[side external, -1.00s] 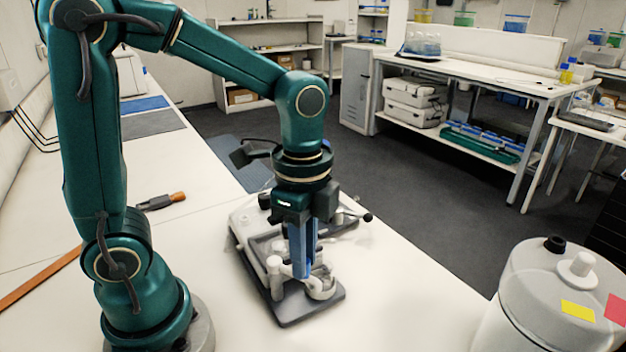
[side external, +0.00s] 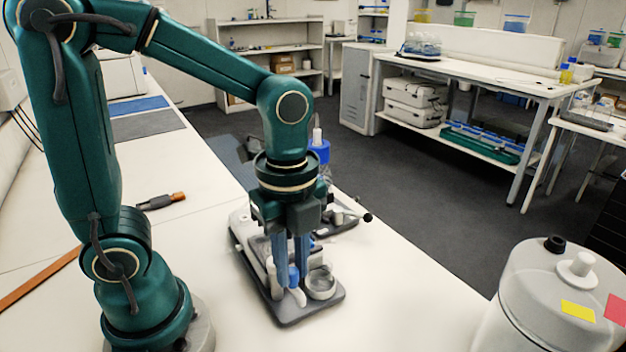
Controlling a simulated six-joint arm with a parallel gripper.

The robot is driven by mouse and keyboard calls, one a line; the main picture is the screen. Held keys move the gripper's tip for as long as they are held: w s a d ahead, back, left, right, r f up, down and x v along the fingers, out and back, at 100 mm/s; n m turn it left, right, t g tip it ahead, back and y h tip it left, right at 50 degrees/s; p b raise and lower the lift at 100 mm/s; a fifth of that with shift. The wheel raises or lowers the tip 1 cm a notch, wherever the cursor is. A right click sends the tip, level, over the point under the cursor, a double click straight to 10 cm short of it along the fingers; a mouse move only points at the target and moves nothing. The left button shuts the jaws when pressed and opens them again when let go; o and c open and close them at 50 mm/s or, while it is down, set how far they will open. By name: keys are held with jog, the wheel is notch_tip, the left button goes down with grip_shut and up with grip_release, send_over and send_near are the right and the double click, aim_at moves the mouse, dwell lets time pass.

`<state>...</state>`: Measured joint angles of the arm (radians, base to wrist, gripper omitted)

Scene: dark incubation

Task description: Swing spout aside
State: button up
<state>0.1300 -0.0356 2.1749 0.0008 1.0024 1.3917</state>
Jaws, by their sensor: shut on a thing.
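A grey tray-like base (side external: 305,312) stands on the white bench, with a small round white cup (side external: 320,284) at its front right. The white spout (side external: 298,297) points down and forward just left of the cup, and the cup's opening shows clear of it. My gripper (side external: 292,272) points down over the base, its two blue fingers shut on the spout. A small blue part shows between the fingertips. The fingers hide the spout's upper part and its pivot. A short white post (side external: 271,275) stands left of the fingers.
A blue-capped bottle (side external: 319,150) rises behind my wrist. A dark-knobbed lever (side external: 367,217) sticks out at the base's right. A large white drum (side external: 535,300) stands at the front right. A tool with an orange handle (side external: 162,201) lies on the bench at left.

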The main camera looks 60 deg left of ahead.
jog(key=shift+s+m, duration=0.35)
jog(key=shift+m, duration=0.35)
jog(key=shift+s+m, duration=0.3)
jog(key=shift+m, duration=0.4)
jog(key=o, duration=0.7)
jog(key=shift+r, duration=0.1)
jog(key=shift+r, duration=2.2)
jog(key=shift+a, duration=0.1)
